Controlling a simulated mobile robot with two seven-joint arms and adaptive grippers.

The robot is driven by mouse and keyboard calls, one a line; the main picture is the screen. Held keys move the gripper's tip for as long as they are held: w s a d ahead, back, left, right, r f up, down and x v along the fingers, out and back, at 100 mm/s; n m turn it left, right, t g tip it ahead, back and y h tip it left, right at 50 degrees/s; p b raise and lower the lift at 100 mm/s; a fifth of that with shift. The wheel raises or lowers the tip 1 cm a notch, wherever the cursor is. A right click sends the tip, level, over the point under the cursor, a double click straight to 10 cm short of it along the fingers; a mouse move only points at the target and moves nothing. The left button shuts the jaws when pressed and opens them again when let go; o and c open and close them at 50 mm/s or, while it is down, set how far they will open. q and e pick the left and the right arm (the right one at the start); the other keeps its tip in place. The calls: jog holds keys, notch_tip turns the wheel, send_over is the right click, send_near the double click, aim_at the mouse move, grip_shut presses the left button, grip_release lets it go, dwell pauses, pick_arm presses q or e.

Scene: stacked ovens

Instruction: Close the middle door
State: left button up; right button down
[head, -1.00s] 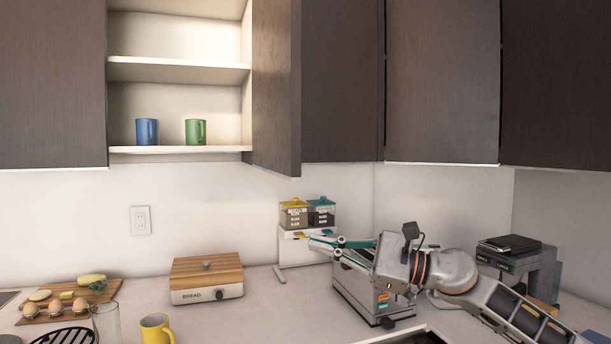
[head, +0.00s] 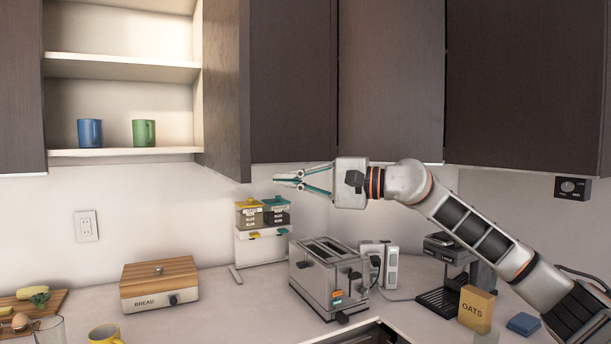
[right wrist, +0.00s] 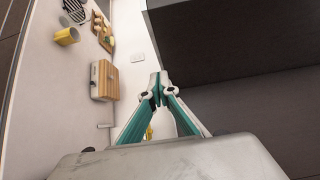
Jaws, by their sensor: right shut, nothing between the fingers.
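The dark wooden cabinet door (head: 226,90) stands swung open at the right side of the lit cupboard (head: 120,110) in the head view. Its inner side faces the shelves. My right gripper (head: 276,180) is shut and empty, pointing left, just below the cabinets and a little right of the door's lower corner in the picture. It does not appear to touch the door. In the right wrist view, the shut fingertips (right wrist: 158,84) show beside a large dark panel (right wrist: 220,40), which looks like the open door. My left gripper is out of view.
A blue mug (head: 89,133) and a green mug (head: 144,133) stand on the lowest shelf. Closed cabinets (head: 390,80) continue to the right. Below are a toaster (head: 325,280), a bread box (head: 158,285) and stacked containers (head: 264,215). The air left of my gripper is clear.

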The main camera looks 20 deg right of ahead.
jog(key=w+a+p, duration=0.1)
jog(key=a, duration=0.5)
jog(key=shift+w, duration=0.4)
jog(key=shift+a, duration=0.1)
